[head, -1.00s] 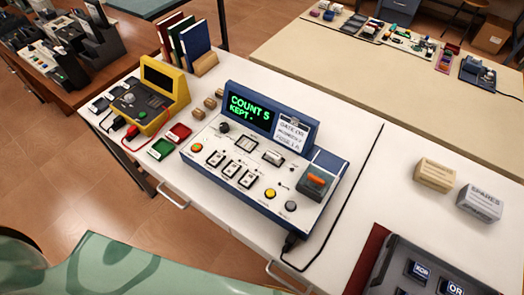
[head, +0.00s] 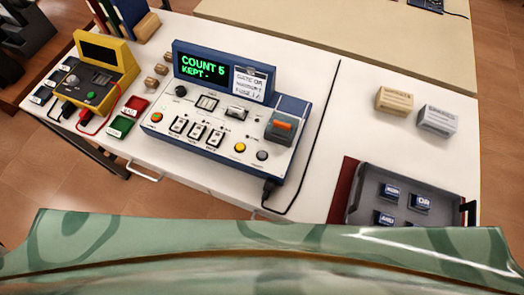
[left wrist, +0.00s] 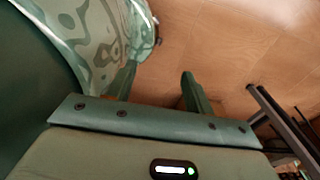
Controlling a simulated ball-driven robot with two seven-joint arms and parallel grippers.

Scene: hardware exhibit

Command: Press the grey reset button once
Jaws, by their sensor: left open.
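The blue and white console (head: 200,150) stands on the white table, and its screen (head: 203,69) reads "COUNT 5" and "KEPT" in green. The grey button (head: 262,155) is a small round knob near the console's front right edge. It sits just right of a yellow button (head: 240,147). Nothing covers or touches it. My left gripper (left wrist: 157,84) shows in the left wrist view, open and empty above the wood floor. Neither gripper is in the head view, and my right gripper is not in view.
An orange-topped switch (head: 282,126) is on the console's right side. A black cable (head: 292,200) runs from its front. A dark tray (head: 365,185) with labelled blocks is at right; a yellow meter (head: 92,75) is at left. Table legs (left wrist: 280,115) show near my left gripper.

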